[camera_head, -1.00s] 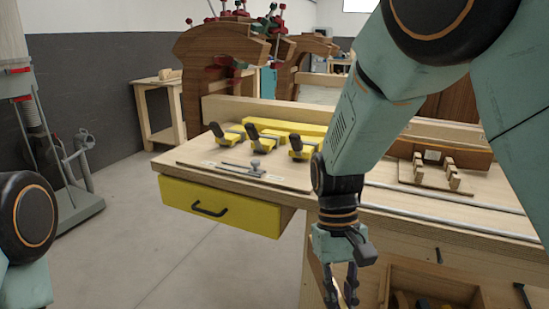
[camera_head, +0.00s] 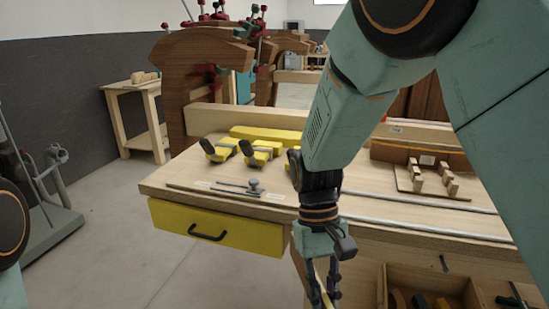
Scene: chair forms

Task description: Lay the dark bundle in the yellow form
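I cannot pick out a dark bundle for certain in the head view. A long yellow block (camera_head: 265,134) lies at the back of the workbench top, behind yellow clamps with dark handles; it may be part of the yellow form, but I cannot tell. My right gripper (camera_head: 323,290) hangs pointing down in front of the bench, below the level of its top. My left gripper is out of view; only a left arm joint shows at the left edge.
The workbench (camera_head: 185,165) has a yellow drawer (camera_head: 215,228) at its left front. Metal rails, a wooden block fixture (camera_head: 432,175) and an open lower bin (camera_head: 430,285) are at right. Large brown curved forms (camera_head: 205,75) stand behind.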

